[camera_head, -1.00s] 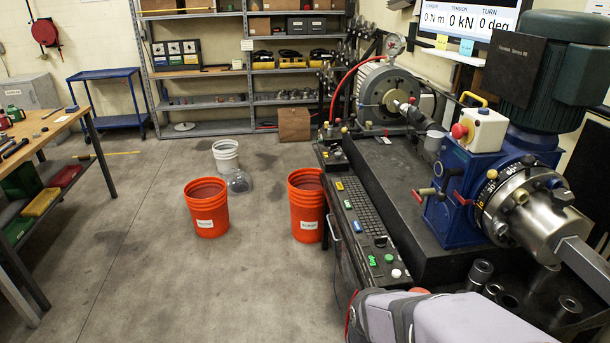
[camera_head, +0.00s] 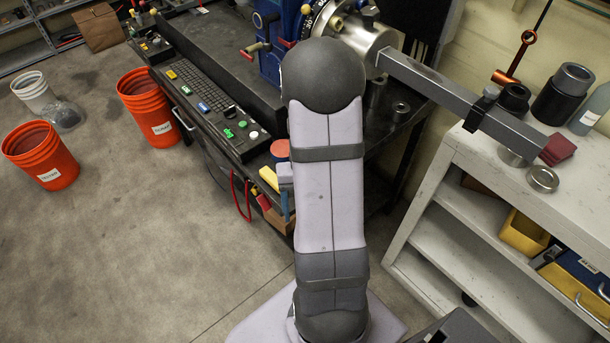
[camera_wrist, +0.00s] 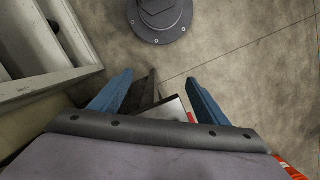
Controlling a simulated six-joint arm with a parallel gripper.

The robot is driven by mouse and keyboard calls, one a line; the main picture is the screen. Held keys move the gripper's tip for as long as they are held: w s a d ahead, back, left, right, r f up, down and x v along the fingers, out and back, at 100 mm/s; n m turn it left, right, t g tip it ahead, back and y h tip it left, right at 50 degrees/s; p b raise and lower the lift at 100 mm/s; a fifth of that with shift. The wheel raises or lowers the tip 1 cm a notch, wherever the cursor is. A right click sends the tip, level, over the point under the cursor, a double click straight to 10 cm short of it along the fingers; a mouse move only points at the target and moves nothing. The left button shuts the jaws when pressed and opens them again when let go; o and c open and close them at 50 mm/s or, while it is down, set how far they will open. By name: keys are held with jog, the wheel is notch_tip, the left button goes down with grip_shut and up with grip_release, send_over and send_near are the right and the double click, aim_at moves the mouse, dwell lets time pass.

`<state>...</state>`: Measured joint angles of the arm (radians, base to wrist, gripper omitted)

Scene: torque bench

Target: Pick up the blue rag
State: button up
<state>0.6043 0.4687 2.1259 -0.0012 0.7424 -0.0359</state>
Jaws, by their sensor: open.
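I cannot make out a blue rag for certain in either view. A small blue piece (camera_head: 286,205) shows at the cart's near end, partly hidden by my arm; I cannot tell if it is cloth. My gripper (camera_wrist: 160,77) shows in the wrist view with its two blue fingers apart. Between and behind the fingers are a dark wedge shape and a pale box-like thing (camera_wrist: 174,108) with a red edge; I cannot tell whether they touch the fingers. In the head view my gripper is hidden.
A white shelf unit (camera_head: 450,165) stands at the right, with a folded dark red cloth (camera_head: 558,149), black sockets (camera_head: 563,92) and a yellow bin (camera_head: 524,233). A long grey bar (camera_head: 440,85) reaches over it. Orange buckets (camera_head: 40,155) stand on open floor at left.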

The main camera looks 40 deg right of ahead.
jog(key=shift+n+t, duration=0.4)
jog(key=shift+n, duration=0.2)
jog(key=w+d, duration=0.6)
jog(key=shift+w+d, duration=0.1)
jog(key=w+d+r, duration=0.1)
jog(key=w+d+r+n+h, duration=0.1)
jog(key=w, duration=0.1)
jog(key=w+d+r+n+t, duration=0.1)
jog(key=w+r, duration=0.1)
jog(key=shift+w+d, duration=0.1)
jog(key=shift+d, duration=0.2)
jog(key=shift+d+r+n, duration=0.1)
jog(key=shift+r+n, duration=0.05)
jog(key=shift+n, duration=0.55)
jog(key=shift+s+a+n, duration=0.2)
jog(key=shift+n, duration=0.8)
jog(key=shift+f+p, duration=1.35)
jog(key=shift+f, duration=2.35)
jog(key=shift+c, duration=0.6)
jog(key=c, duration=1.1)
